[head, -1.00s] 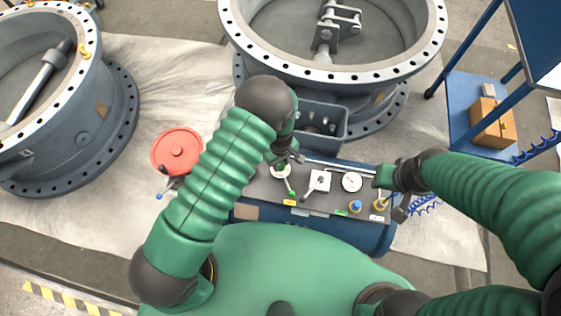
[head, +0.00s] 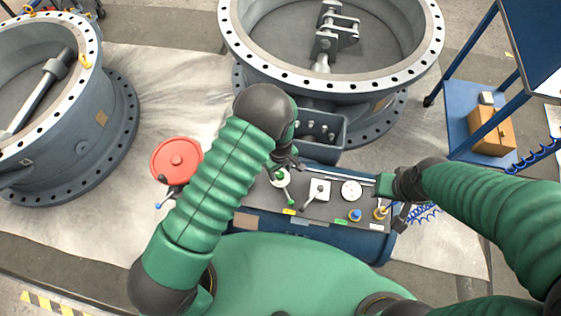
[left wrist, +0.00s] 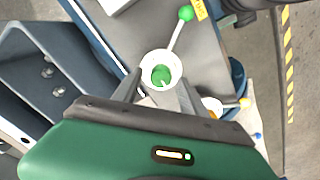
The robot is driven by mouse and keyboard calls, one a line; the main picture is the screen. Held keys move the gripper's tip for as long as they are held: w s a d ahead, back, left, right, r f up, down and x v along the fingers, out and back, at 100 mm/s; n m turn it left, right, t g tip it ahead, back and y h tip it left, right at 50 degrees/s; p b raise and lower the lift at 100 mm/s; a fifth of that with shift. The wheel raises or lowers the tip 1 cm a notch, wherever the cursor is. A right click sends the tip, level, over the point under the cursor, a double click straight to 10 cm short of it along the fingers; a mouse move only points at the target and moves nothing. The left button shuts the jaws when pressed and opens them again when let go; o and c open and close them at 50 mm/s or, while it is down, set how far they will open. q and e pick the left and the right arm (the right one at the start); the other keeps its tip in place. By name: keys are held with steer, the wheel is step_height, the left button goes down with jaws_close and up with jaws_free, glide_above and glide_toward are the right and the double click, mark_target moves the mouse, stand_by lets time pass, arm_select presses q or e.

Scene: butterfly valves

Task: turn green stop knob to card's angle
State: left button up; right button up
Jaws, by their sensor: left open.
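A white round fitting with a green centre (left wrist: 161,75) sits on the grey panel (head: 260,195); a lever ending in a green ball (left wrist: 185,14) runs out from it. In the head view this green-tipped lever (head: 291,201) points down and slightly right. My left gripper (head: 288,165) is at the upper edge of this fitting. In the left wrist view its open fingers (left wrist: 160,92) stand on either side of the white fitting; contact cannot be told. I cannot identify the card.
The panel also holds a white square plate with a lever (head: 318,191), a round white gauge (head: 352,190) and a blue knob (head: 356,215). A large valve ring (head: 235,60) stands behind.

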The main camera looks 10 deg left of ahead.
mark_target(280, 173)
arm_select(q)
step_height(280, 173, up, 16)
steer(key=p, duration=0.1)
steer(key=shift+f, duration=0.15)
